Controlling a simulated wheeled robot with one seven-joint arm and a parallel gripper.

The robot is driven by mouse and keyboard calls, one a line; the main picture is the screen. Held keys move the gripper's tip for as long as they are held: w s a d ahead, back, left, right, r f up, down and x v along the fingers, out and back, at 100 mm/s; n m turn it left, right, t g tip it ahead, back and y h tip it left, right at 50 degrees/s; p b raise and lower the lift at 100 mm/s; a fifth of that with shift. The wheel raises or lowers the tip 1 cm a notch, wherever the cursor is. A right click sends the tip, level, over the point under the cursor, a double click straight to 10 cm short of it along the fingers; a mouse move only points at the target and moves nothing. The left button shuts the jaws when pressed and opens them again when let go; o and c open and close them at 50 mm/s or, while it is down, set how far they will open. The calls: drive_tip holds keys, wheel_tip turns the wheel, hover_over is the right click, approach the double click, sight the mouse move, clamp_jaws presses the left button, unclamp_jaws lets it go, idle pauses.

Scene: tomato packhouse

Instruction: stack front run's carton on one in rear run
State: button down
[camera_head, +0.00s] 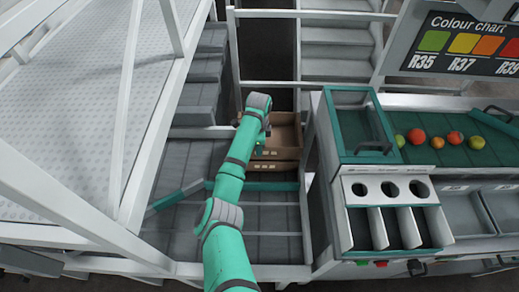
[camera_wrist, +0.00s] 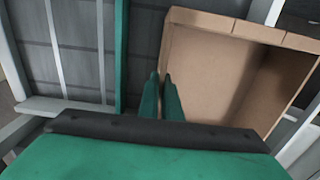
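An open brown cardboard carton (camera_head: 287,133) is beyond the end of my arm in the head view. A second carton front (camera_head: 284,166) with small slots shows directly below it, so the two appear one above the other. I cannot tell whether they touch. In the wrist view the upper carton (camera_wrist: 215,75) is empty and fills the right side. My gripper (camera_wrist: 161,80) is at its left wall, one finger inside and one outside, nearly closed with the wall between them. My gripper (camera_head: 263,146) is partly hidden by the arm in the head view.
Grey roller lanes (camera_head: 265,217) with a green guide bar (camera_head: 266,186) lie before the cartons. A grading machine (camera_head: 364,135) with chutes stands close on the right, with tomatoes on a green belt (camera_head: 455,153). A white-framed platform (camera_head: 75,115) is at left.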

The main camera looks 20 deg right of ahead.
drive_tip(key=shift+w+f, duration=0.1)
drive_tip(key=shift+a, duration=0.1)
drive_tip(key=shift+f, duration=0.85)
drive_tip(key=c, duration=1.9)
unclamp_jaws()
drive_tip(key=c, duration=0.3)
drive_tip(key=shift+r, duration=3.45)
